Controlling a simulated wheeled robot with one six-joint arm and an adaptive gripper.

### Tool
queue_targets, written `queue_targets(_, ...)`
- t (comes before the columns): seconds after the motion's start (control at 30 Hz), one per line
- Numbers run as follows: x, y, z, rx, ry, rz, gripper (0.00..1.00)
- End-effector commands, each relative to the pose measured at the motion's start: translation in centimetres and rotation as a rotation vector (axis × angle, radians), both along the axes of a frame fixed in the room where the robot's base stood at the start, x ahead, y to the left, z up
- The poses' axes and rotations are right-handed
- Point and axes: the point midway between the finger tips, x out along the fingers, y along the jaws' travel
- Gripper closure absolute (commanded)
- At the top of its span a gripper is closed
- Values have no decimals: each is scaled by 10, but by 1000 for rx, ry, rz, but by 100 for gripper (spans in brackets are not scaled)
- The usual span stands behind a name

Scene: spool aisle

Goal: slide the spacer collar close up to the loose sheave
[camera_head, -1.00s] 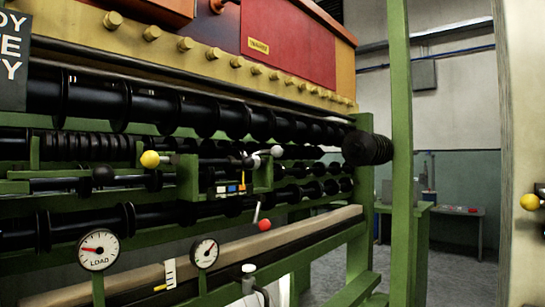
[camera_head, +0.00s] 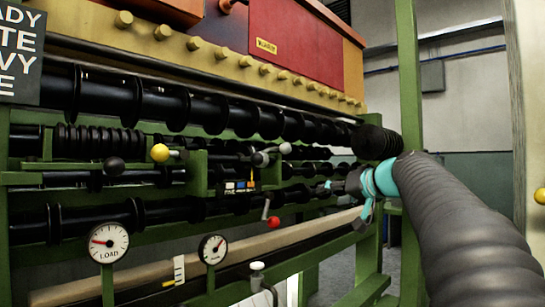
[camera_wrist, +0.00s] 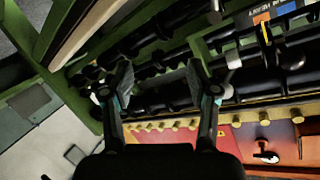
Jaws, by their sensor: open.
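My gripper (camera_head: 335,187) reaches in from the right in the head view, in front of the right end of the black roller shafts (camera_head: 205,208). In the wrist view my gripper (camera_wrist: 163,85) is open, its two fingers apart, with dark shafts behind the gap. Nothing shows held between the fingers. The shafts carry several black discs and rings, all much alike. I cannot tell which of these is the spacer collar and which is the loose sheave.
A green post (camera_head: 409,75) stands right of the shafts. A yellow knob (camera_head: 160,153), a red knob (camera_head: 273,221) and a LOAD dial (camera_head: 108,242) stand out from the frame.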

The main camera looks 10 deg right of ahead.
Motion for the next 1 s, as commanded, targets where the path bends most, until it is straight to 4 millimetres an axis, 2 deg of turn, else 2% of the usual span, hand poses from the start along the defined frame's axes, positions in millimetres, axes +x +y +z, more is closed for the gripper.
queue_targets(0.03,2,5,29,-17,-74,29,41)
queue_targets(0.1,-4,17,68,-48,-177,73,41)
queue_targets(0.2,-15,32,110,-97,-301,123,41)
queue_targets(0.23,-17,35,116,-109,-323,133,41)
queue_targets(0.43,-18,38,118,-180,-365,160,41)
queue_targets(0.57,-10,42,118,-190,-369,163,41)
queue_targets(0.67,1,47,119,-188,-367,164,41)
queue_targets(1.0,59,73,119,-188,-365,164,41)
